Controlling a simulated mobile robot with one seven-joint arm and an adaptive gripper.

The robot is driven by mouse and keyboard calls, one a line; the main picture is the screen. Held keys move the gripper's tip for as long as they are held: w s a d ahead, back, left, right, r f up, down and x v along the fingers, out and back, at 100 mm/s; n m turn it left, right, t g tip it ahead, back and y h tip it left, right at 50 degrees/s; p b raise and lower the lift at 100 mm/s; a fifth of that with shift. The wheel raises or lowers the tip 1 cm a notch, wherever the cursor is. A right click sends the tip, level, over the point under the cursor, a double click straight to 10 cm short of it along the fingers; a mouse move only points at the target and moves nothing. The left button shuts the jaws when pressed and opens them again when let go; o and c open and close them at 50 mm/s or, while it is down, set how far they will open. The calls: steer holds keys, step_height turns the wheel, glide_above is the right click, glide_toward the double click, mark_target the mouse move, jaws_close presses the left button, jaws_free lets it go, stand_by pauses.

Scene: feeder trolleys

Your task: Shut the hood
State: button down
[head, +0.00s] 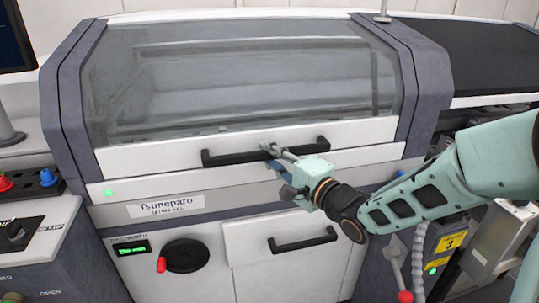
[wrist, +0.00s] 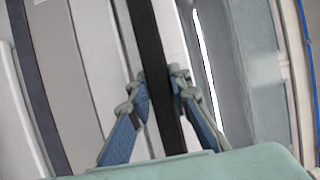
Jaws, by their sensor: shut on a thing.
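The hood (head: 235,85) is the large clear window with a white lower frame and grey sides on the machine. In the head view it looks lowered, with its white frame close above the front panel; I cannot tell whether it is fully seated. A black bar handle (head: 235,156) runs along the hood's lower frame. My gripper (head: 270,155) is shut on the right part of this handle. In the wrist view the handle (wrist: 150,60) runs between the two blue-padded fingers of my gripper (wrist: 161,88).
Below are a drawer handle (head: 303,241), a black crank wheel (head: 186,256) with a red knob and a label plate (head: 166,206). A control panel (head: 30,215) stands at left. A dark conveyor (head: 470,55) lies at right. A red-knobbed lever (head: 403,296) stands near my arm.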

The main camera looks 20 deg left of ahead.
steer(key=shift+r, duration=0.1)
steer(key=r+p, duration=0.2)
steer(key=p, duration=0.1)
steer(key=shift+s+d+p, duration=0.2)
steer(key=shift+s+p, duration=0.1)
step_height(320, 180, up, 6)
steer(key=s+d+g+h+p, duration=0.1)
steer(key=s+p, duration=0.1)
steer(key=p, duration=0.8)
steer(key=shift+s+d+f+m+p, duration=0.25)
steer(key=shift+s+d+m+p, duration=0.05)
steer(key=shift+s+p, duration=0.1)
steer(key=shift+f, duration=0.1)
steer(key=c, duration=1.8)
jaws_free()
steer(key=shift+o, duration=0.2)
steer(key=shift+d, duration=0.1)
steer(key=f+v, duration=0.1)
steer(key=v, duration=0.6)
steer(key=shift+r, duration=0.55)
steer(key=shift+s+d, duration=0.1)
